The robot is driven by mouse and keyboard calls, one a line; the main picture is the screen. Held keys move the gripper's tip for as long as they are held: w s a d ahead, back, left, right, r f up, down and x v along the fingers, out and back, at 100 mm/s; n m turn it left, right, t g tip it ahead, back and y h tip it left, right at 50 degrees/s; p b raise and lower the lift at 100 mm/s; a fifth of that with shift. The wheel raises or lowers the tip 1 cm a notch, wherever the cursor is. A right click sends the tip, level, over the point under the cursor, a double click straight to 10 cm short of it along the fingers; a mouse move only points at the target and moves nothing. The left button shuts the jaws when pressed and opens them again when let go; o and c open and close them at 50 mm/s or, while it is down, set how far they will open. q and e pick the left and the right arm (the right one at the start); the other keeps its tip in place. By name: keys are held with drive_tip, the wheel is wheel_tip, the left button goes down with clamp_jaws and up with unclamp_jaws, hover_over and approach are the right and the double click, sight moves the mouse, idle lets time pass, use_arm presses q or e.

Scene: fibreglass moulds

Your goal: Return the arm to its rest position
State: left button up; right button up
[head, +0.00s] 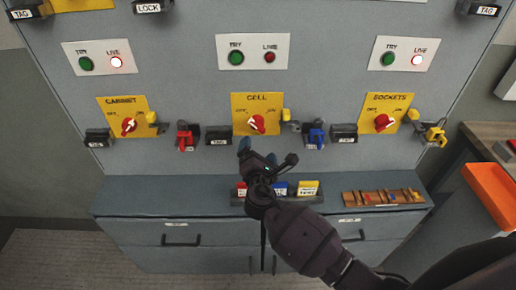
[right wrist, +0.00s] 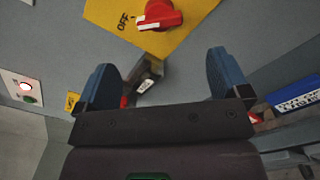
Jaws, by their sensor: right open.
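My right gripper (head: 259,152) hangs in front of the grey panel, just below the yellow CELL plate (head: 243,105) and its red rotary switch (head: 257,123). In the right wrist view its two blue fingers (right wrist: 165,80) stand wide apart with nothing held between them. A dark holder (right wrist: 146,78) with a small white label shows on the panel beyond the fingers. A yellow plate with a red switch (right wrist: 158,15) and the word OFF is at the top of that view. My right arm reaches in from the lower right. My left gripper is in no view.
A red padlock (head: 186,136), a blue one (head: 316,136) and a yellow one (head: 436,134) hang on the panel. Coloured tags (head: 308,188) stand on the ledge behind my arm, beside a brown tray (head: 347,198). An orange bin (head: 490,190) is at right.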

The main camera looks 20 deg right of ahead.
idle(0.4)
drive_tip(key=s+d+f+m+g+y, duration=0.1)
drive_tip(key=s+d+f+m+g, duration=0.1)
drive_tip(key=s+m, duration=0.5)
drive_tip(key=s+d+f+m+g+y, duration=0.1)
drive_tip(key=s+d+f+m, duration=0.4)
drive_tip(key=s, duration=0.6)
drive_tip(key=s+d+f+m+g+y, duration=0.2)
drive_tip(key=s+f+m, duration=0.4)
drive_tip(key=s+m, duration=0.3)
drive_tip(key=shift+d+f+m+g+y, duration=0.3)
drive_tip(key=shift+d+f+m+y, duration=0.1)
drive_tip(key=shift+d+m, duration=0.55)
drive_tip(key=shift+a, duration=0.1)
